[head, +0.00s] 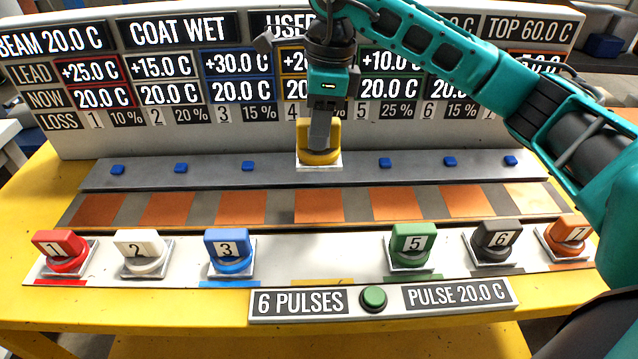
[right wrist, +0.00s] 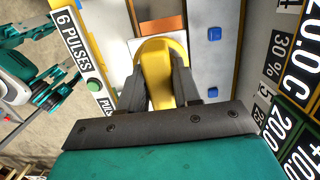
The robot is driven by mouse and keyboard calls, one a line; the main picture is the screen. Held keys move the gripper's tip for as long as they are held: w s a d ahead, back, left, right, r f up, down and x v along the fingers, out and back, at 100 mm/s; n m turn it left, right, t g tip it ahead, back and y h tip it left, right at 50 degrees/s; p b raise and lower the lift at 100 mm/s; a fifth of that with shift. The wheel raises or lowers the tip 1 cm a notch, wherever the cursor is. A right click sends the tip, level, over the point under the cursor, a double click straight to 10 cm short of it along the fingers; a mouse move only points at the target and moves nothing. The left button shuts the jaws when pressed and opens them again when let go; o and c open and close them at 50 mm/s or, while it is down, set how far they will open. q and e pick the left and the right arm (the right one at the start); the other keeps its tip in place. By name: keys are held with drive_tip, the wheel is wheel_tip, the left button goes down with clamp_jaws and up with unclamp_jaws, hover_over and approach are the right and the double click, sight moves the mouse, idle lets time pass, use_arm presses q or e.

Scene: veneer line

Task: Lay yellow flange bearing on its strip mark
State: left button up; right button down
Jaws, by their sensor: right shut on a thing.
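The yellow flange bearing (head: 320,152) is in the jaws of my right gripper (head: 321,128), over the fourth position of the grey strip (head: 217,171). A pale square plate or mark shows under its flange; whether the bearing touches the strip I cannot tell. It hides any blue mark there. In the right wrist view the yellow bearing (right wrist: 160,75) sits between the two dark fingers (right wrist: 163,93). Teal and dark parts, seemingly my left arm, show at the left of that view; their jaw state is unclear. The left gripper is not in the head view.
Blue marks (head: 385,162) line the grey strip. Orange squares (head: 319,206) lie in front. Red (head: 64,262), white, blue, green (head: 413,258), black and orange numbered pieces stand on the white front panel, with a gap at a yellow mark (head: 322,282). A display board rises behind.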

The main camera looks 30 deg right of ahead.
wheel_tip(320, 180, down, 12)
drive_tip(key=shift+r, duration=0.2)
drive_tip(key=shift+f, duration=0.1)
drive_tip(key=shift+f+b, duration=0.15)
drive_tip(key=shift+b, duration=0.15)
drive_tip(key=c, duration=0.8)
unclamp_jaws()
drive_tip(key=r, duration=0.4)
drive_tip(key=d+r, duration=0.1)
drive_tip(key=r, duration=0.7)
drive_tip(key=shift+s+d+r, duration=0.2)
drive_tip(key=shift+s, duration=0.1)
drive_tip(key=shift+s+f, duration=0.1)
